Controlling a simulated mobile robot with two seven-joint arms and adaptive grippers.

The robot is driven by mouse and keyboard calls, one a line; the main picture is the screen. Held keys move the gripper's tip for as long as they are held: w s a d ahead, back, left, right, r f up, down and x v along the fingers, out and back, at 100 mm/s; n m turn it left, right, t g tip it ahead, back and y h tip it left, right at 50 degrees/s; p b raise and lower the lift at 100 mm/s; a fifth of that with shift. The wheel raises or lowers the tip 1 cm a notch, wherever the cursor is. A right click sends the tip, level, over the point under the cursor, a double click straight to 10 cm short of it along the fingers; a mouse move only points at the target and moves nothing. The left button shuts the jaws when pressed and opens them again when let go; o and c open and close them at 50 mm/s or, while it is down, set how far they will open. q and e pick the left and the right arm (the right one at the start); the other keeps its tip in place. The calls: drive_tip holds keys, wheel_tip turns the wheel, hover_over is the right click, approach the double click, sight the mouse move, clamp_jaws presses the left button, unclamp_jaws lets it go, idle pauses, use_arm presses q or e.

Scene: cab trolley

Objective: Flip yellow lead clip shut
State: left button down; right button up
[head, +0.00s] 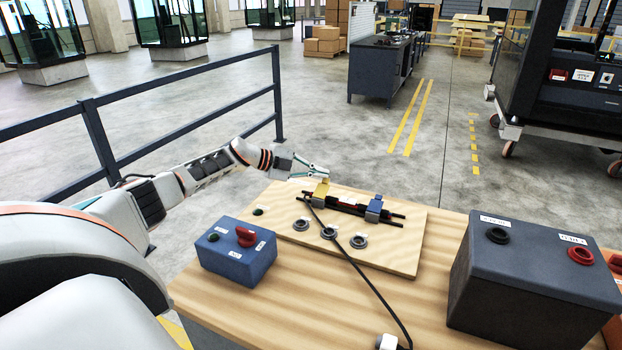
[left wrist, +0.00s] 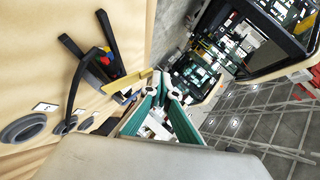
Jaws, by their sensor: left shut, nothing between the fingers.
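The yellow lead clip (head: 321,190) is at the left end of the dark lead holder on the wooden board, and its yellow part stands up from the board. In the left wrist view the yellow clip (left wrist: 127,83) shows as a thin flap sticking out towards the fingers. My left gripper (head: 324,173) is shut and empty, right by the top of the yellow clip; I cannot tell if they touch. Its green fingers meet in the left wrist view (left wrist: 172,94). A blue clip (head: 374,204) sits at the right end of the holder and looks lower. My right gripper is not in view.
The wooden board (head: 400,262) has several round grey sockets in front of the clips. A black cable (head: 365,280) crosses it. A blue switch box (head: 237,262) stands left, a dark battery-like box (head: 530,290) right. A railing (head: 180,95) runs behind my arm.

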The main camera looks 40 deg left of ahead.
use_arm(q)
drive_tip(key=shift+w+a+f, duration=0.1)
drive_tip(key=shift+w+f, duration=0.4)
drive_tip(key=shift+f, duration=0.05)
drive_tip(key=shift+s, duration=0.2)
drive_tip(key=shift+s+d+p, duration=0.2)
drive_tip(key=shift+s+p, duration=0.35)
drive_tip(key=shift+p, duration=0.15)
drive_tip(key=shift+s+f, duration=0.1)
drive_tip(key=shift+f, duration=0.05)
